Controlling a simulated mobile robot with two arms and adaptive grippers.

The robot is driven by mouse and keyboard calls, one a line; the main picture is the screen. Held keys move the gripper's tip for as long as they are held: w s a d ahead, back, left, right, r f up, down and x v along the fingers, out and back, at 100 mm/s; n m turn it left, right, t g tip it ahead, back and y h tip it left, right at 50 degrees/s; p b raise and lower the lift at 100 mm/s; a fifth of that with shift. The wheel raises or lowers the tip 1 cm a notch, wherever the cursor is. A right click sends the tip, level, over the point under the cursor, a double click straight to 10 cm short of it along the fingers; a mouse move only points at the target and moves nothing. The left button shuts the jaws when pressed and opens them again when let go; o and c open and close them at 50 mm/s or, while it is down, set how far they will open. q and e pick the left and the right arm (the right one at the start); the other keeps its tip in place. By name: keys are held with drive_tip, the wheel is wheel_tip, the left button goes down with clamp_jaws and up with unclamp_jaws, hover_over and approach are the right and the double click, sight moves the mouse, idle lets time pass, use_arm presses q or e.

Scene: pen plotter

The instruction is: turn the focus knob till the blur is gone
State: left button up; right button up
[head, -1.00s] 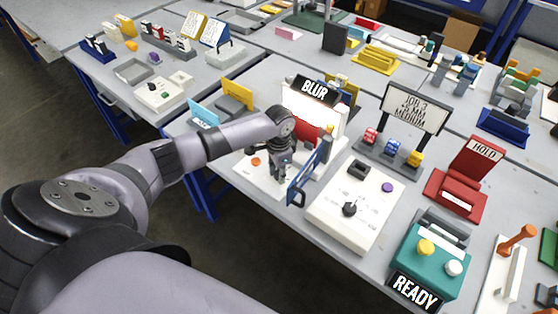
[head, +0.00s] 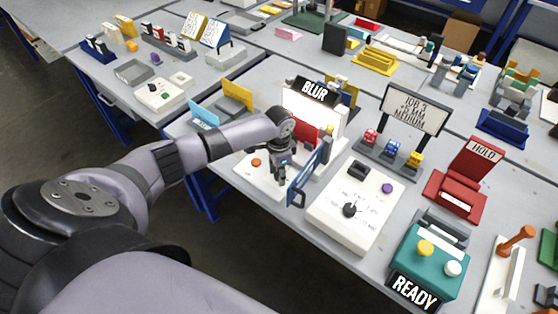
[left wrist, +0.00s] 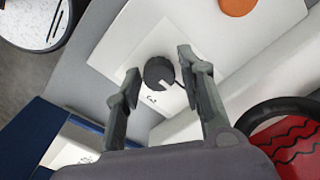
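The focus knob (left wrist: 158,72) is a dark round knob with a pale pointer mark, on a white base plate (left wrist: 128,42) in the left wrist view. My left gripper (left wrist: 160,72) is open, with one finger on each side of the knob and a small gap at each side. In the head view my left gripper (head: 282,170) points down over the white plate (head: 247,174) and hides the knob. The plate belongs to the device with the lit screen (head: 296,104) and the sign reading BLUR (head: 314,90). My right gripper is not in view.
An orange button (head: 256,161) sits on the plate left of the gripper; it also shows in the wrist view (left wrist: 238,6). A blue-framed panel (head: 306,176) stands close on the right. Beyond it is a white box (head: 330,222) with a black knob.

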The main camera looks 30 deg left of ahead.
use_arm(q)
drive_tip(key=shift+o, duration=0.7)
wheel_tip(320, 180, up, 12)
idle(0.6)
